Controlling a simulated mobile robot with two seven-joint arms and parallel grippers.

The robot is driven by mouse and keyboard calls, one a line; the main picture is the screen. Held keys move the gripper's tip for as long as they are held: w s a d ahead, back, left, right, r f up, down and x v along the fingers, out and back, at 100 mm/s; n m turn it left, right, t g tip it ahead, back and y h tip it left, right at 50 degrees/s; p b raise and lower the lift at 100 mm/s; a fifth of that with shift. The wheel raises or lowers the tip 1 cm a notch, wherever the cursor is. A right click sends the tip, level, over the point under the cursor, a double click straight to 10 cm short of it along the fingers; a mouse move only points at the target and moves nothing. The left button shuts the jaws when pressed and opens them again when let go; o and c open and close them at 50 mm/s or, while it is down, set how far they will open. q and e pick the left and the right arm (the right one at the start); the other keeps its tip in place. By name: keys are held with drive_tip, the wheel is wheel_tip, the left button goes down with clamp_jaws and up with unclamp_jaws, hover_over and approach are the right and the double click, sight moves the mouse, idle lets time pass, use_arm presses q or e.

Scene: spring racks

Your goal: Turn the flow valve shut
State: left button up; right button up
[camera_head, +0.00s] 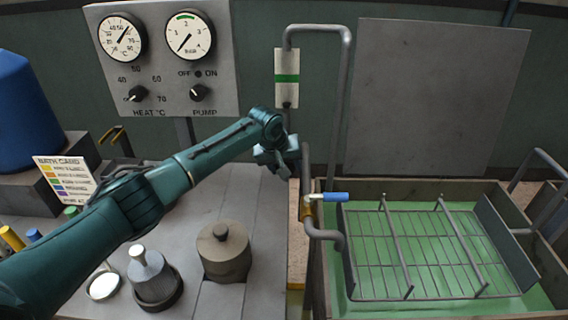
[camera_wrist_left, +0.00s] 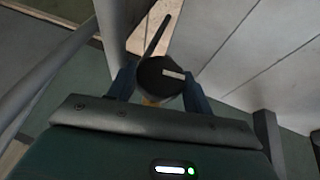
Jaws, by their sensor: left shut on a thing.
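My left gripper (camera_head: 280,158) reaches the upright pipe below the flow gauge (camera_head: 287,78) with the green band. In the left wrist view, its two fingers (camera_wrist_left: 159,88) are closed on either side of a round black knob (camera_wrist_left: 156,76) with a white pointer mark, which points to the right in that view. A brass-coloured stem shows under the knob. In the head view the gripper hides this knob. A separate blue lever handle (camera_head: 335,197) sits on the pipe lower down, apart from the gripper. My right gripper is not in view.
A panel (camera_head: 165,60) with two dials and heat and pump knobs stands at the back left. A green-floored tank (camera_head: 450,310) with a wire rack is at the right. Grey weights (camera_head: 224,250) stand on the bench below my arm.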

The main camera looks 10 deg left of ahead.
use_arm(q)
drive_tip(key=shift+s+d+f+y, duration=0.1)
drive_tip(key=shift+s+f+y, duration=0.15)
drive_tip(key=shift+f+y, duration=0.2)
drive_tip(key=o, duration=0.8)
drive_tip(key=shift+w, duration=0.1)
drive_tip(key=shift+o, duration=0.7)
drive_tip(key=shift+r, duration=0.15)
drive_tip(key=shift+w+d+r, duration=0.1)
drive_tip(key=shift+w+r, duration=0.05)
drive_tip(key=shift+r, duration=0.05)
